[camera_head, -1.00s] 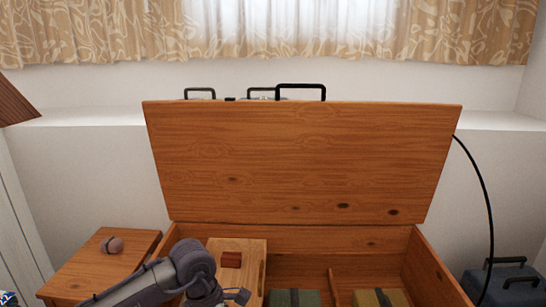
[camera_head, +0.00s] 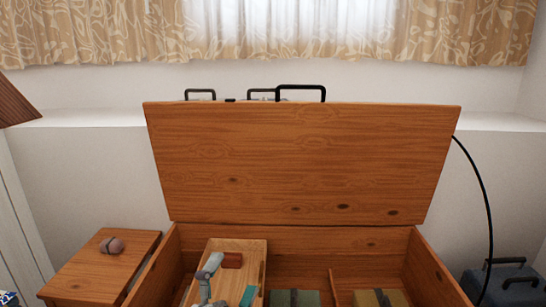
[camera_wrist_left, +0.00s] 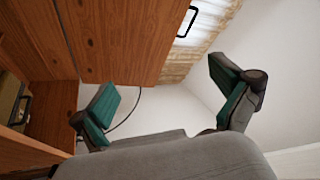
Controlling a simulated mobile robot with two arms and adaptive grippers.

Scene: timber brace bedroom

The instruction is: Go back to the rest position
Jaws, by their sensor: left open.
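My left gripper (camera_head: 231,282) shows at the bottom of the head view, in front of the light wooden tray (camera_head: 248,246) at the left side of the open chest. One grey finger and a teal pad show there. In the left wrist view the left gripper (camera_wrist_left: 162,80) is open, its two teal-padded fingers wide apart with nothing between them. My right gripper is in neither view.
The wooden chest's lid (camera_head: 300,160) stands raised. A reddish-brown block (camera_head: 232,260) lies on the tray. Green (camera_head: 295,298) and yellow (camera_head: 380,298) items lie in the chest. A side table (camera_head: 85,282) bears a round pinkish object (camera_head: 111,246). A dark blue case (camera_head: 505,285) stands right.

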